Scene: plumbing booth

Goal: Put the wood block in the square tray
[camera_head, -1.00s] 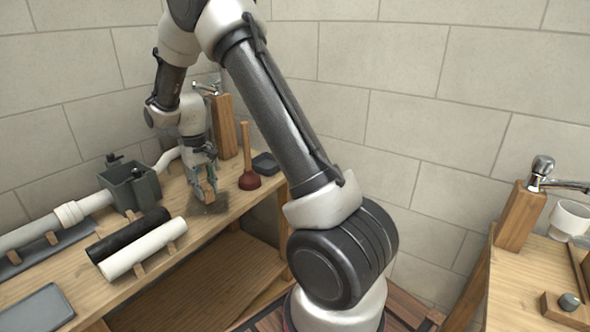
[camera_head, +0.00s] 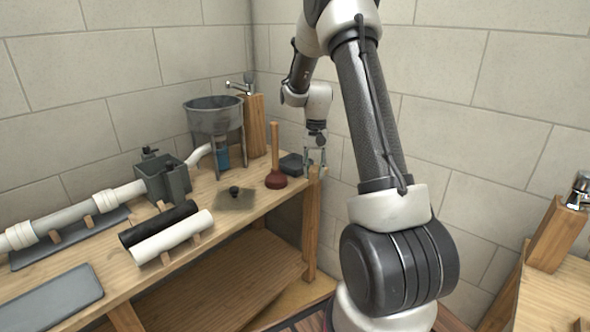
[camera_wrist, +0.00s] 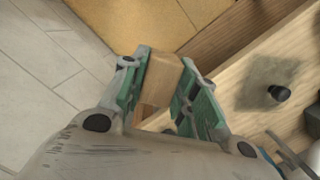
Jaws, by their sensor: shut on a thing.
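My gripper (camera_head: 315,168) is shut on the wood block, near the right end of the workbench (camera_head: 258,196). In the wrist view the light brown wood block (camera_wrist: 163,78) sits between the green-padded fingers of my gripper (camera_wrist: 160,84). In the head view the block is hard to make out between the fingers. A small dark tray (camera_head: 291,163), which looks roughly square, lies at the back right of the bench, just left of my gripper and partly behind the plunger. A larger grey flat tray (camera_head: 50,303) lies at the front left.
A plunger (camera_head: 275,180) stands close left of my gripper. A grey funnel basin (camera_head: 214,115) and a faucet on a wood post (camera_head: 254,125) stand behind. A black knob (camera_head: 234,190) sits on a dark patch. Black and white pipes (camera_head: 172,238) lie left.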

